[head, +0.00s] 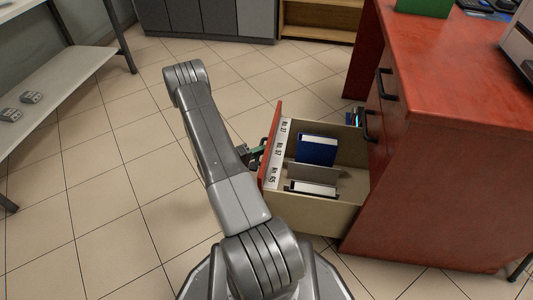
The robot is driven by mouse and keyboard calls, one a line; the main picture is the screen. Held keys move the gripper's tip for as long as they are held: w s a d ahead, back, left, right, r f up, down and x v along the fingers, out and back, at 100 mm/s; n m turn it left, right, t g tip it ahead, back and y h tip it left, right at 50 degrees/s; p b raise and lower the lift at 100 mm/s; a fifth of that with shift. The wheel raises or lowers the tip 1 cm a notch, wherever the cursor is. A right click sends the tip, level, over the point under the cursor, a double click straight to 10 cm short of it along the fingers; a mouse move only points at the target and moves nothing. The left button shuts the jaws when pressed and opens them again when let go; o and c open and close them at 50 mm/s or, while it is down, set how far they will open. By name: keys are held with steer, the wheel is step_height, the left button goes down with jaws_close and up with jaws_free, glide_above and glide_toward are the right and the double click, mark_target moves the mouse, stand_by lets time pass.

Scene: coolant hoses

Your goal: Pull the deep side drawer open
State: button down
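The deep side drawer (315,212) stands well out from the red desk (420,190). It has a red front panel (270,145) and beige walls. Inside are white labelled folders, a blue binder (317,149) and a white-topped item (312,188). My gripper (259,154) is at the outer face of the drawer front, partly hidden behind my arm. The drawer's own handle is not clearly visible. I cannot tell whether the fingers are shut on it.
Dark handles (384,84) show on the desk's other drawer fronts. A shelf (50,95) with small grey items stands at the left. Grey cabinets (205,18) line the back. The tiled floor (110,170) left of the drawer is clear.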

steer(key=shift+w+a, duration=0.1)
steer(key=shift+a, duration=0.2)
steer(key=c, duration=1.4)
jaws_free()
steer(key=p+v, duration=0.3)
steer(key=v, duration=1)
steer(key=shift+s+a, duration=0.25)
